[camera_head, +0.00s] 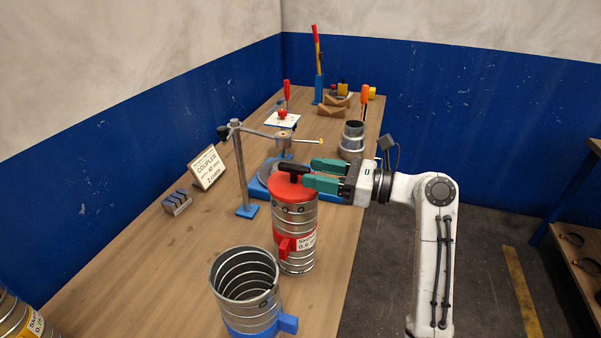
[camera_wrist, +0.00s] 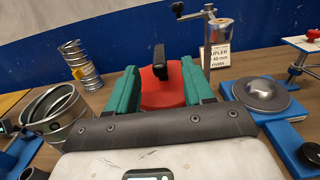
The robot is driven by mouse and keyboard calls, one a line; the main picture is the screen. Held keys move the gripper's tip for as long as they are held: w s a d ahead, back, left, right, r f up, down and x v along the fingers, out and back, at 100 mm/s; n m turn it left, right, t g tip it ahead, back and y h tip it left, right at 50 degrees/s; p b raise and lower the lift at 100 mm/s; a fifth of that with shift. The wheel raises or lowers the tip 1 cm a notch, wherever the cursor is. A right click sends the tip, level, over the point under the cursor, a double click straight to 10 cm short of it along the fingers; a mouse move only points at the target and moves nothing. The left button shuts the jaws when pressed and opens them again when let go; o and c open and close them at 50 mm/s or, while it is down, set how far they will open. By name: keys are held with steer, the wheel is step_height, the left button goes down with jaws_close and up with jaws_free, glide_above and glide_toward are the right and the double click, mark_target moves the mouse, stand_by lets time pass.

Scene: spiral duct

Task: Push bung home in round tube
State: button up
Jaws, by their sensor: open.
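A red bung (camera_head: 288,190) with a black bar handle (camera_head: 292,169) sits at the top of an upright spiral-ribbed round tube (camera_head: 297,232), which has a red clamp block and a label. How deep the bung sits I cannot tell. My gripper (camera_head: 309,172) has green fingers, spread apart and level with the handle, reaching in from the right. In the wrist view the red bung (camera_wrist: 158,97) lies beyond and between the two fingers, with its handle (camera_wrist: 161,68) standing between their tips. The fingers do not visibly clamp it.
An open spiral tube (camera_head: 246,275) in a blue holder stands in front. Behind are a metal stand (camera_head: 240,165) with a side arm, a blue base plate (camera_head: 318,187), a coupler sign (camera_head: 207,170) and a stepped metal collar (camera_head: 352,140). The bench's left front is mostly clear.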

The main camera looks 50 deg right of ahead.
steer(key=shift+b+v, duration=0.3)
steer(key=shift+v, duration=2.3)
